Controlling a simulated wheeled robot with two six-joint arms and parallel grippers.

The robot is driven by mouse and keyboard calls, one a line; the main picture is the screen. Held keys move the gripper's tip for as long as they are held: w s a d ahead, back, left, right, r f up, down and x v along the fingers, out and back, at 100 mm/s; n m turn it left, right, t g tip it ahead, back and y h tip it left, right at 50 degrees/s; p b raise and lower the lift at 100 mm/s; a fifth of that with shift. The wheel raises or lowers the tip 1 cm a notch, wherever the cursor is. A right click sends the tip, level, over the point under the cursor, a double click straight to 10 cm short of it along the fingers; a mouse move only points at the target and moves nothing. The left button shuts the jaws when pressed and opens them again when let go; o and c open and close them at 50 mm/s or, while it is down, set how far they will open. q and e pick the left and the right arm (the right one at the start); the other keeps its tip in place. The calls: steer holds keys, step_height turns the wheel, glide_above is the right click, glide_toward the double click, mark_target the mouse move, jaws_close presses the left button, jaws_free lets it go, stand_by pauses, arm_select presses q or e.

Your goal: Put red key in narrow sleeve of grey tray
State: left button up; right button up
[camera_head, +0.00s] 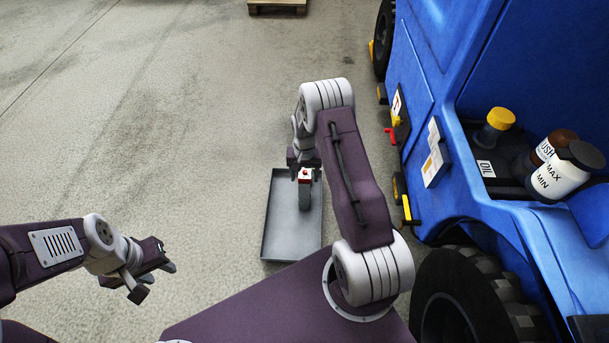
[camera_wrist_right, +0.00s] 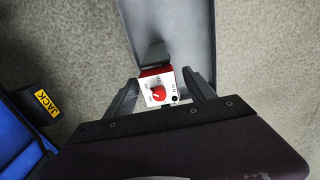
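The grey tray (camera_head: 266,235) lies on the floor near the middle of the head view; its inside also shows in the right wrist view (camera_wrist_right: 198,35). My right gripper (camera_head: 305,171) is low over the tray's upper part. Between its fingers is a small red-and-white block (camera_wrist_right: 157,88) with a red knob on its white face. The fingers stand on both sides of it, with a gap visible at the right. I cannot tell whether the block is the red key. A dark upright part (camera_head: 305,197) shows just below it; I cannot tell if this is the narrow sleeve. My left gripper (camera_head: 154,281) is open and empty.
A blue truck (camera_head: 405,60) fills the right side, with bottles (camera_head: 560,172) in its bay and a small red handle (camera_head: 390,132) on its side. A black-and-yellow "JACK" label (camera_wrist_right: 43,105) shows at the wrist view's left. The floor left of the tray is clear.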

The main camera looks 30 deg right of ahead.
step_height(320, 180, up, 12)
steer(key=p, duration=0.7)
steer(key=s+a+r+n+t, duration=0.1)
steer(key=s+a+r+n, duration=0.2)
steer(key=s+a+r, duration=0.5)
steer(key=s+a+r+n, duration=0.3)
steer(key=s+r, duration=0.3)
steer(key=s, duration=0.5)
step_height(320, 180, up, 43)
steer(key=p, duration=4.3)
steer(key=shift+w+f, duration=0.15)
steer(key=shift+w, duration=0.15)
